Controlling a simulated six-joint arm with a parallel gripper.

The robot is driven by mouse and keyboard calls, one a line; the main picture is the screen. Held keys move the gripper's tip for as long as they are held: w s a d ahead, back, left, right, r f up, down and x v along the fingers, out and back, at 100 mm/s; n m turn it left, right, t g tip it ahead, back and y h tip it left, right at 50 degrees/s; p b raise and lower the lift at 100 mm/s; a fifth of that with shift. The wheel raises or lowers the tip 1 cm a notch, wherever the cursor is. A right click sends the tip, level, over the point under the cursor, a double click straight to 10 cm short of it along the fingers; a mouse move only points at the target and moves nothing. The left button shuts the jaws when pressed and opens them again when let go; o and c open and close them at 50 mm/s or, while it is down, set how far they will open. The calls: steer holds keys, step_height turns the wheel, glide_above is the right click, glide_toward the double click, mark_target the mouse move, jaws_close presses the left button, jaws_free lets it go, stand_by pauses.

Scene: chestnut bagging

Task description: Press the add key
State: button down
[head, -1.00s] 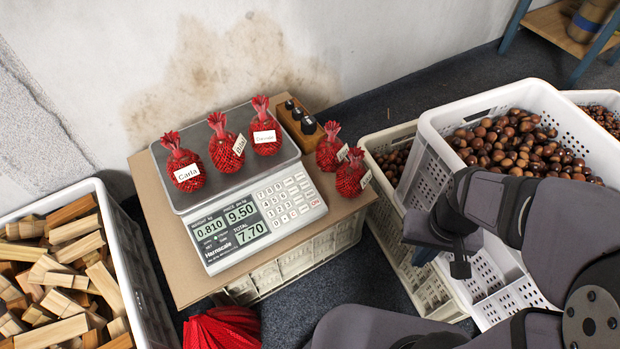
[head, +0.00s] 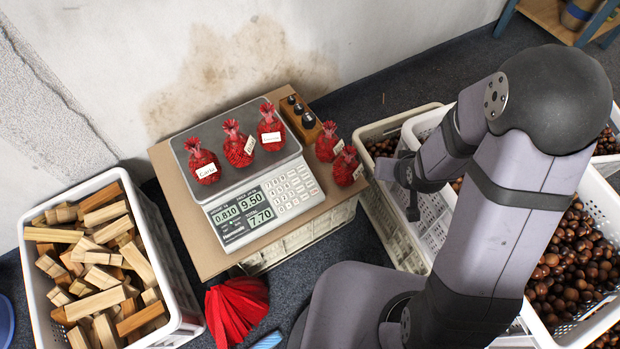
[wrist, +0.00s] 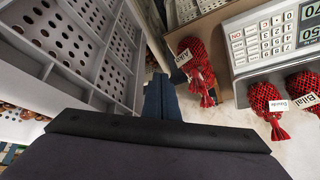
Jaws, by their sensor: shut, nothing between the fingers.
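The white scale (head: 238,232) stands on a cardboard sheet, its display reading 0.810, 9.50 and 7.70. Its keypad (head: 290,190) is at the right of its front panel and also shows in the wrist view (wrist: 265,41). Three red net bags with name tags, one (head: 202,161) reading Carla, stand on the weighing plate (head: 185,143). My gripper (head: 413,212) is to the right of the scale, over the crates and apart from the keypad. In the wrist view my gripper (wrist: 162,92) is shut and empty.
Two more tagged red bags (head: 347,167) stand right of the scale on the cardboard (head: 205,262). A wooden block with black knobs (head: 299,118) is behind them. A crate of wood pieces (head: 152,210) is left, chestnut crates (head: 603,205) are right. A red net heap (head: 235,308) lies in front.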

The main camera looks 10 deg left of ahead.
steer(key=s+a+f+t+y, duration=0.1)
steer(key=a+y, duration=0.3)
steer(key=a, duration=0.4)
steer(key=s+a+f+t+y, duration=0.1)
steer(key=s+a+f+y, duration=0.1)
steer(key=a, duration=0.7)
steer(key=shift+s+f+y, duration=0.3)
steer(key=shift+f+y, duration=0.4)
steer(key=shift+y, duration=0.5)
steer(key=shift+f, duration=0.15)
steer(key=b, duration=0.6)
glide_above(310, 184)
steer(key=s+d, duration=0.2)
steer(key=d, duration=0.1)
steer(key=f, duration=0.6)
steer(key=shift+s+a+f, duration=0.1)
steer(key=shift+s+a, duration=0.05)
steer(key=shift+a, duration=0.1)
steer(key=shift+w+a+f+b, duration=0.15)
steer(key=shift+f+b, duration=0.15)
steer(key=shift+f, duration=0.2)
steer(key=shift+w+a+f+b, duration=0.15)
steer(key=shift+f+b, duration=0.1)
steer(key=shift+f, duration=0.2)
steer(key=shift+f, duration=0.1)
steer(key=shift+w+f, duration=0.1)
steer(key=shift+f, duration=0.2)
